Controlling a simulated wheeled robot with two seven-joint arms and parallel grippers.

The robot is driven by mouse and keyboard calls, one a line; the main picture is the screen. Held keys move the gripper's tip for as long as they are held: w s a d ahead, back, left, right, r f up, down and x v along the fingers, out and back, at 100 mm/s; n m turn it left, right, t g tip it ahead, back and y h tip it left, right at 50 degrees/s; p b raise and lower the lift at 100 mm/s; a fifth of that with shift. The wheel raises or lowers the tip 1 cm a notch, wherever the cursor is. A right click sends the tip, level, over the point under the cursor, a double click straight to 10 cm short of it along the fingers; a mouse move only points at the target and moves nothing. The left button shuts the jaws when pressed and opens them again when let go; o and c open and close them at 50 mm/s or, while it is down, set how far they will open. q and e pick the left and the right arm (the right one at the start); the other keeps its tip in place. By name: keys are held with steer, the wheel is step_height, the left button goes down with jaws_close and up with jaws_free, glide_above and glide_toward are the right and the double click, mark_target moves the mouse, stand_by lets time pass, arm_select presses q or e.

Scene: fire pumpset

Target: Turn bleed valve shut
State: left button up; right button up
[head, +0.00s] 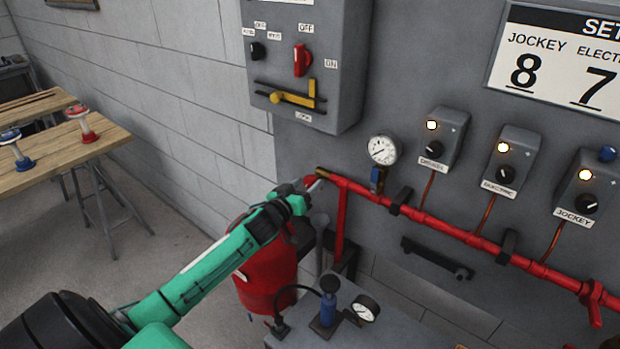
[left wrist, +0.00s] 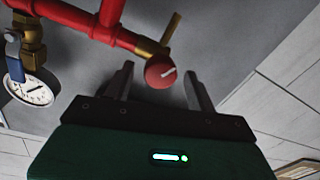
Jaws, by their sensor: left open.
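The bleed valve's round red knob (left wrist: 160,73) with a pale mark shows in the left wrist view, beside a brass stem (left wrist: 170,32) at the end of a red pipe. In the head view the knob (head: 310,181) is small and partly hidden by my left gripper. My left gripper (head: 306,191) is open at the pipe's left end. In the left wrist view its two fingers (left wrist: 161,80) stand on either side of the knob, with visible gaps. I cannot tell whether the fingertips reach around it. My right gripper is not in view.
The red pipe (head: 430,220) runs right along the grey panel. A pressure gauge (head: 382,150) with a blue-handled valve (head: 377,181) is close by. A grey control box (head: 310,75) is above. A red tank (head: 266,275) and a blue hand pump (head: 329,300) stand below.

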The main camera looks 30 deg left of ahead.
arm_select(q)
steer(key=shift+w, duration=1.25)
steer(key=c, duration=1)
